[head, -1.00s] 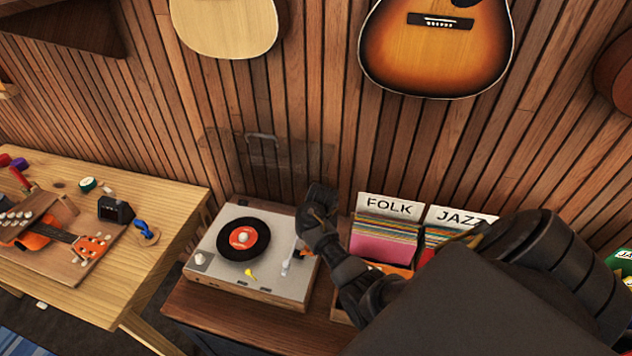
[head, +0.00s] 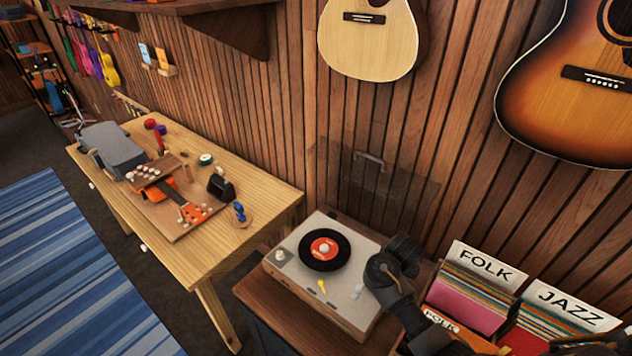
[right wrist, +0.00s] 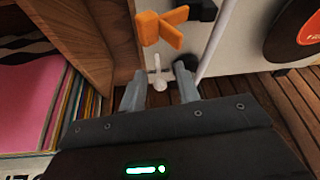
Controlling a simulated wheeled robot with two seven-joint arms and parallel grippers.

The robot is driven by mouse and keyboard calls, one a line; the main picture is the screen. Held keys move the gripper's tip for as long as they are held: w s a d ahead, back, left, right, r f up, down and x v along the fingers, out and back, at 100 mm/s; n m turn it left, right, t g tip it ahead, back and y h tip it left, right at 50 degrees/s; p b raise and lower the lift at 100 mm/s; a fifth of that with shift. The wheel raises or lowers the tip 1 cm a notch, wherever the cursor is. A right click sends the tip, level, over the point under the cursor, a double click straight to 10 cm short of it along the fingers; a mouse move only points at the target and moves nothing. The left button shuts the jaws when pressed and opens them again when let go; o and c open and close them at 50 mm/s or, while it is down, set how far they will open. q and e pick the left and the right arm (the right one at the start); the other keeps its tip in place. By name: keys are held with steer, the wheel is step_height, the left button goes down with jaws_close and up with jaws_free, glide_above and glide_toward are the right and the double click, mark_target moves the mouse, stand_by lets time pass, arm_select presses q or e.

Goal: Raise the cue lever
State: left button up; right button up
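The turntable (head: 295,287) stands on a wooden cabinet in the head view, with a black record (head: 324,250) on it. My right gripper (right wrist: 160,92) is over its right side; in the head view my wrist (head: 395,262) hides part of that side. In the right wrist view the two grey fingers are open. A small pale lever with a rounded tip (right wrist: 159,82), apparently the cue lever, shows between or just beyond the fingertips, with gaps beside it. The white tonearm (right wrist: 215,40) runs just right of it. My left gripper is not in view.
An orange cross-shaped piece (right wrist: 163,27) is close beyond the fingers. Record bins marked FOLK (head: 485,262) and JAZZ (head: 572,303) stand right of the turntable. A yellow piece (head: 322,286) is on the deck's front. A workbench (head: 270,190) with a ukulele is at left.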

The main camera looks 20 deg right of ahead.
steer(key=shift+w+d+r, duration=0.1)
steer(key=shift+w+r, duration=0.1)
steer(key=shift+r, duration=0.6)
steer(key=shift+s+a+r, duration=0.2)
steer(key=shift+s+r, duration=0.25)
steer(key=shift+s, duration=0.05)
steer(key=v, duration=0.5)
steer(key=w+a+r+n+t+h+b, duration=0.1)
steer(key=w+a+r+n+t+b, duration=0.2)
steer(key=w, duration=0.3)
steer(key=w+a+r+n+t+b, duration=0.3)
steer(key=w, duration=0.4)
steer(key=w+a+r+n+t+y+b, duration=0.3)
steer(key=w+a+r+n+t+b, duration=0.2)
steer(key=a, duration=0.6)
steer(key=shift+w+a+r+n+t+y, duration=0.15)
steer(key=shift+w+r+n+t+y, duration=0.2)
steer(key=shift+w+r+n, duration=1.65)
steer(key=shift+s+r, duration=0.4)
steer(key=shift+s, duration=0.25)
